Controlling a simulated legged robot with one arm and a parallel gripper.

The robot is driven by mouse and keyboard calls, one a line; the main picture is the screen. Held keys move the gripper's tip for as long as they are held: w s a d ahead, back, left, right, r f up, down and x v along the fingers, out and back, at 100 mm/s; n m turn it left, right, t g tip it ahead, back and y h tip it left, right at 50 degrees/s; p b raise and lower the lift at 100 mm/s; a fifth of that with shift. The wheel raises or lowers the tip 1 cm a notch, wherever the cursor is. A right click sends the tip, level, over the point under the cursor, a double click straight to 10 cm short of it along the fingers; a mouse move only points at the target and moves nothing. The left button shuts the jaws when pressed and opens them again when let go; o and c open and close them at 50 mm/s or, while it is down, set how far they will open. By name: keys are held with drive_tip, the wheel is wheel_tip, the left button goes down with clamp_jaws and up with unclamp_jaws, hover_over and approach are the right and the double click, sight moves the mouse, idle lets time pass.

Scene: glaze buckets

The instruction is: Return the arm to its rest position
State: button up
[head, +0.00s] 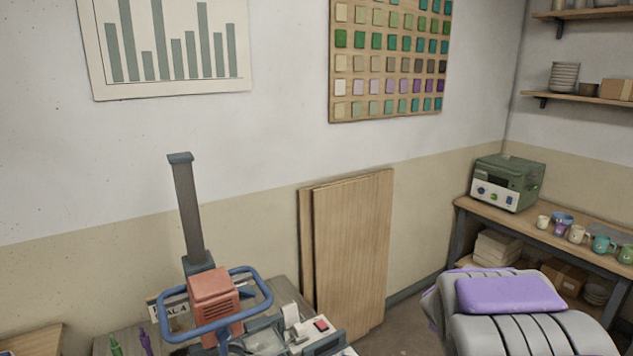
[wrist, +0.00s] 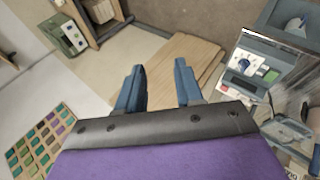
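My gripper (wrist: 158,76) shows in the wrist view with its two blue-grey fingers spread apart. Nothing is between the fingers. Leaning wooden boards (wrist: 182,52) show behind them, at a distance. The fingers do not show in the head view. There, a grey ribbed and purple part of my own body (head: 510,295) is at the lower right.
In the head view, a bench holds a machine with a blue ring handle (head: 215,300) and tall column. Wooden boards (head: 350,255) lean on the wall. At right, a shelf table (head: 465,207) bears a green device (head: 508,183) and several cups. Floor shows between them.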

drive_tip(key=s+a+m+g+y, duration=0.1)
drive_tip(key=s+a+m+g, duration=0.2)
drive_tip(key=s, duration=1)
drive_tip(key=s+a+m+g+y, duration=0.2)
drive_tip(key=s+a, duration=0.5)
drive_tip(key=s, duration=0.6)
drive_tip(key=s+a+m+g+y, duration=0.1)
drive_tip(key=s+a+m+g, duration=0.2)
drive_tip(key=s, duration=1)
drive_tip(key=a+g, duration=0.1)
drive_tip(key=a, duration=0.2)
drive_tip(key=shift+s+f+m+y, duration=0.2)
drive_tip(key=shift+s+m+y, duration=0.1)
drive_tip(key=shift+m, duration=0.1)
drive_tip(key=shift+a, duration=0.1)
